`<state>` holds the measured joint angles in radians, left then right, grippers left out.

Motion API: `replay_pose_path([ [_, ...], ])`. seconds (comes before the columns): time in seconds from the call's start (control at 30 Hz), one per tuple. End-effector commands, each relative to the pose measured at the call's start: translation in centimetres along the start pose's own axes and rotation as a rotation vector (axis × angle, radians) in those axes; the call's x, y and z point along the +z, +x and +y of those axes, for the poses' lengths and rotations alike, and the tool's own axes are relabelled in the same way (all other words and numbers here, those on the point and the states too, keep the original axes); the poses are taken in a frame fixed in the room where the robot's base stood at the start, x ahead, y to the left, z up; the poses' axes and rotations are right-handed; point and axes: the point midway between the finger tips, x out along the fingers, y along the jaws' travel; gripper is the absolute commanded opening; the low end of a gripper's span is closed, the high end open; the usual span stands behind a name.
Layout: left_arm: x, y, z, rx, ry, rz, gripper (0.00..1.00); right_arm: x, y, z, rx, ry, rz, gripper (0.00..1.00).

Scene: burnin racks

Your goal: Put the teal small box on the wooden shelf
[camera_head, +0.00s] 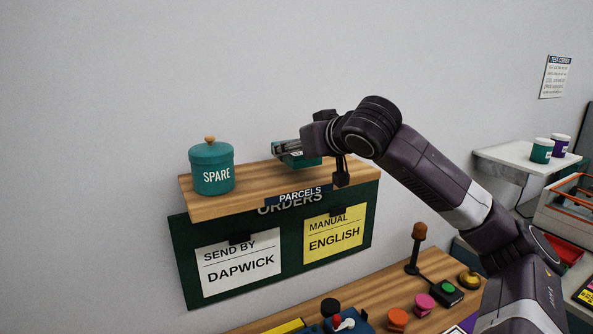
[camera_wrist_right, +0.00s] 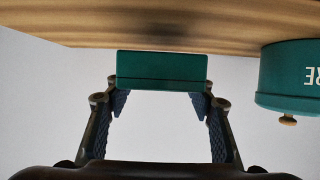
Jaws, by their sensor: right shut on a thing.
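The teal small box (camera_head: 312,161) is at the right end of the wooden shelf (camera_head: 225,207), in my right gripper (camera_head: 290,150). In the right wrist view, which looks upside down, the teal box (camera_wrist_right: 162,72) sits between the two fingers of the right gripper (camera_wrist_right: 162,98). Its underside is at or very close to the shelf top (camera_wrist_right: 160,22); I cannot tell whether they touch. The gripper hides part of the box in the head view. My left gripper is in neither view.
A teal SPARE jar (camera_head: 212,170) stands on the left part of the shelf, apart from the box. A dark ORDERS board (camera_head: 290,268) with two notes hangs below the shelf. A bench (camera_head: 440,270) with buttons and a lamp is lower right.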

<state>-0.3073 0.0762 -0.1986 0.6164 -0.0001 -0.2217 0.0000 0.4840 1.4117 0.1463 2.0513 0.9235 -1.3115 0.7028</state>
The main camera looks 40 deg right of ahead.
Motion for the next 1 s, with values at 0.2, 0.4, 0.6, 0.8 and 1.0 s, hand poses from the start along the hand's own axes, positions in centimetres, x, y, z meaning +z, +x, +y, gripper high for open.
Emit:
replay_pose_path([
  [0.2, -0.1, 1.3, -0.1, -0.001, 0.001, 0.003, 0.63, 2.9, 1.2, -0.1, -0.002, 0.000, -0.003, 0.19],
  [0.4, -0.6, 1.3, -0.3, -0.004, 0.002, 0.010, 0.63, 3.1, 1.2, 0.0, 0.000, 0.000, -0.001, 0.19],
  [0.6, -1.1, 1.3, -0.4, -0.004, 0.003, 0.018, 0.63, 3.1, 1.3, 0.0, 0.000, 0.000, -0.002, 0.54],
  [0.8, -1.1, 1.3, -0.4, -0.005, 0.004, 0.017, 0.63, 3.1, 1.3, 0.0, 0.000, 0.000, -0.002, 0.68],
  [1.0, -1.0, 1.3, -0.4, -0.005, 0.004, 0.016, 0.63, 3.1, 1.2, 0.0, 0.000, 0.000, -0.001, 0.68],
])
